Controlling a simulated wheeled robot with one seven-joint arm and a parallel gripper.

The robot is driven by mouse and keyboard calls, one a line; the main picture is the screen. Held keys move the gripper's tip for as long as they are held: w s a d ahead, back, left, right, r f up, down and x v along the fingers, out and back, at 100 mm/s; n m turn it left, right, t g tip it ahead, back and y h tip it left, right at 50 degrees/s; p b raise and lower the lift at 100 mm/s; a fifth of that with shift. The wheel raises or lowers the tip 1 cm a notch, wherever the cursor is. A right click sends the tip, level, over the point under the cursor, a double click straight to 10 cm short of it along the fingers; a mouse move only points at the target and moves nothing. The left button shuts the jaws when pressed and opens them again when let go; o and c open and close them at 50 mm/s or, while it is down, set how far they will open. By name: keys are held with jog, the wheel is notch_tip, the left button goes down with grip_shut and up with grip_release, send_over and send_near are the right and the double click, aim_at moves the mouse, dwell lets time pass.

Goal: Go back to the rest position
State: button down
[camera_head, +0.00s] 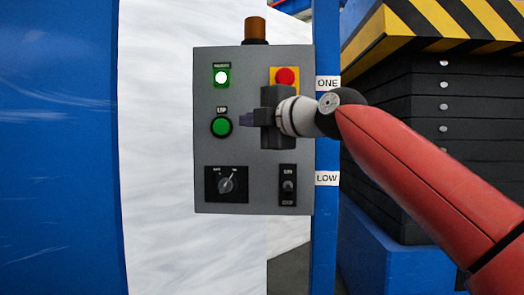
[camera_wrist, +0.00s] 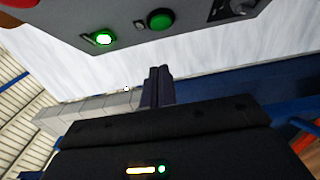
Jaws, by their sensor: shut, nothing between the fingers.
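The grey control panel (camera_head: 249,180) fills the middle of the head view. On it are a lit green lamp (camera_head: 221,77), a green button (camera_head: 221,127), a red button on a yellow plate (camera_head: 285,75), a black rotary knob (camera_head: 226,184) and a black switch (camera_head: 288,186). My gripper (camera_head: 246,119) is in front of the panel, just right of the green button, its fingers shut and empty. In the wrist view the shut fingers (camera_wrist: 157,75) point up toward the panel edge, below the green button (camera_wrist: 160,19) and the lit lamp (camera_wrist: 103,38). I cannot tell the exact gap to the panel.
An orange beacon (camera_head: 256,30) tops the panel. A blue post (camera_head: 325,225) with "ONE" and "LOW" labels stands at its right. Beyond it are dark stacked slabs (camera_head: 420,115) under a yellow-black striped top (camera_head: 440,25). A blue surface (camera_head: 60,150) fills the left.

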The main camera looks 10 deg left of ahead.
jog(key=s+a+f+m+g+h+p, duration=0.1)
jog(key=s+a+f+m+h, duration=0.2)
jog(key=f, duration=0.8)
jog(key=s+a+f+m+g+h+p, duration=0.1)
jog(key=a+f+m+h, duration=0.3)
jog(key=f, duration=0.6)
jog(key=s+d+f+m+g+h, duration=0.1)
jog(key=s+d+f+m+h, duration=0.1)
jog(key=s+d+f+m, duration=0.5)
jog(key=s+d+f+m+g+h+p, duration=0.1)
jog(key=s+d+f+m, duration=0.5)
jog(key=d, duration=0.8)
jog(key=s+d+f+m+g+h+p, duration=0.1)
jog(key=s+d+f+m+g+h, duration=0.1)
jog(key=s+d+f+m, duration=0.5)
jog(key=s+d+f+h, duration=0.1)
jog(key=s+d, duration=0.2)
jog(key=shift+d+f+m+h, duration=0.25)
jog(key=shift+f+m+h, duration=0.05)
jog(key=shift+f, duration=0.05)
